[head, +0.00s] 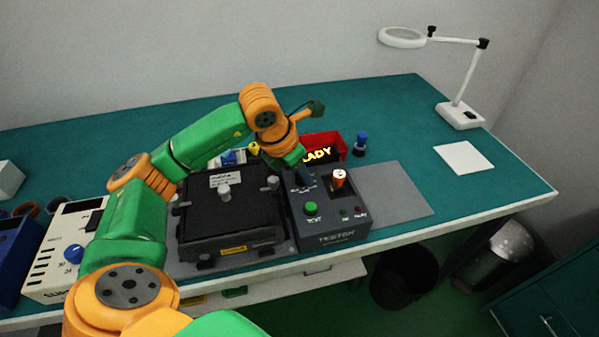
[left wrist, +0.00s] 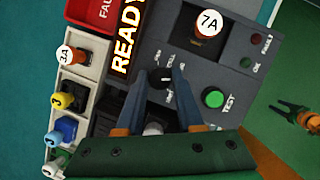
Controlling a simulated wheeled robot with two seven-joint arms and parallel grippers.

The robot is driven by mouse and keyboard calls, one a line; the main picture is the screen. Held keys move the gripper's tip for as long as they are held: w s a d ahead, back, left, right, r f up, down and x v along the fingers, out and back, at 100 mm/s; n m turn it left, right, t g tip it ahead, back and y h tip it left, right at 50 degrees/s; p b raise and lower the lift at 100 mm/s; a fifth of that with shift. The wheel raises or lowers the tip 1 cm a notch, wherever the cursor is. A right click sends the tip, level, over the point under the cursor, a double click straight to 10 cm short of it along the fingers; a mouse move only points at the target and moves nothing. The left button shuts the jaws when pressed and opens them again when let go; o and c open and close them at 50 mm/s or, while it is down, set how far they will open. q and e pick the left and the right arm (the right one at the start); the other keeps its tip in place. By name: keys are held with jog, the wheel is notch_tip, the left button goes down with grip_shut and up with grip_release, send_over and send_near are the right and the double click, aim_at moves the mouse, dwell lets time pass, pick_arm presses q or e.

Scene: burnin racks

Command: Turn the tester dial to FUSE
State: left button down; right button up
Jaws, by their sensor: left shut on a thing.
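The dark grey tester (head: 335,237) stands near the middle of the teal bench. Its dark dial (left wrist: 160,82) shows in the left wrist view, with small white labels beside it, partly covered. My left gripper (left wrist: 163,74) is shut on the dial, a finger on each side; in the head view the gripper (head: 303,172) reaches down to the tester's upper left. I cannot tell which label the dial points at. The READY display (left wrist: 128,45) is lit yellow. A green TEST button (left wrist: 213,98) sits beside the dial.
A fuse marked 7A (left wrist: 208,24) stands in the tester's socket. A black lidded fixture (head: 225,225) is left of the tester. A rack (left wrist: 75,97) holds several coloured-cap parts. A red bin (head: 335,140) is behind. A grey mat (head: 395,195) lies clear to the right.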

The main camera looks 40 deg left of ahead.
aim_at(295, 192)
pick_arm(q)
jog(key=shift+d+n+y, duration=0.1)
jog(key=shift+n+y, duration=0.6)
jog(key=shift+n, duration=1.2)
jog(key=c, duration=0.5)
grip_release()
jog(key=shift+c, duration=0.2)
jog(key=v, duration=0.7)
jog(key=shift+b, duration=0.45)
